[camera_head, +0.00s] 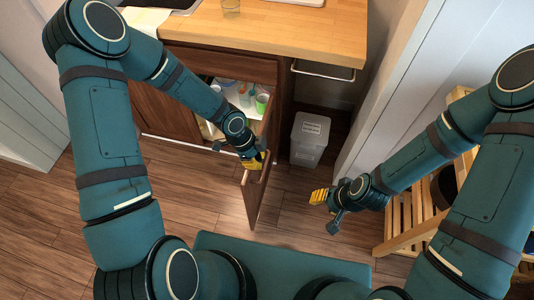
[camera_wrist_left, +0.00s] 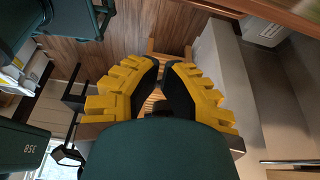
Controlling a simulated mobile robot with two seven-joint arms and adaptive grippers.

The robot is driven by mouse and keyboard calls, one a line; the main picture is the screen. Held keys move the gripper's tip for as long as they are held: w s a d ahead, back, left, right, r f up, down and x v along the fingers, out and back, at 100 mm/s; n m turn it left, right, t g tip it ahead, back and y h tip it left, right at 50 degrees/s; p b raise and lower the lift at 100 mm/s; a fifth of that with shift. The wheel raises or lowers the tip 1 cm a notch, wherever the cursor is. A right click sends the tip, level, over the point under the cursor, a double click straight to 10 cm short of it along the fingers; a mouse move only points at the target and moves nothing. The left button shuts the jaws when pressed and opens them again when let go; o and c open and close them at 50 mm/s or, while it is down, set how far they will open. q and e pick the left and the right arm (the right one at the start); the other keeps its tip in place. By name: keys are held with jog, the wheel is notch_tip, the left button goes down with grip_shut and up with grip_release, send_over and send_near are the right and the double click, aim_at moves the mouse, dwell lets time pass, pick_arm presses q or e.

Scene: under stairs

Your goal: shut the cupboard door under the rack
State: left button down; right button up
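The cupboard door (camera_head: 257,205) stands wide open, swung out toward me and seen nearly edge-on from above. The open cupboard (camera_head: 228,90) holds cups and bottles, including a green cup (camera_head: 262,102). My left gripper (camera_head: 256,161) is at the upper part of the door, overlapping it in the head view; I cannot tell if they touch. In the left wrist view its yellow fingers (camera_wrist_left: 163,68) come together at the tips with nothing seen held. My right gripper (camera_head: 319,197) is shut and empty above the floor, right of the door.
A wooden counter (camera_head: 290,30) runs above the cupboard, with a metal rail (camera_head: 323,71) on its side. A grey bin (camera_head: 310,138) stands right of the cupboard. A slatted wooden shelf (camera_head: 405,222) is at the right. The floor between door and shelf is clear.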

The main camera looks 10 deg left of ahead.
pick_arm(q)
jog(key=f+b, duration=0.1)
jog(key=f, duration=0.3)
jog(key=f+b, duration=0.2)
jog(key=f, duration=0.3)
jog(key=shift+w+d+f, duration=0.1)
jog(key=shift+d, duration=0.1)
jog(key=shift+a, duration=0.65)
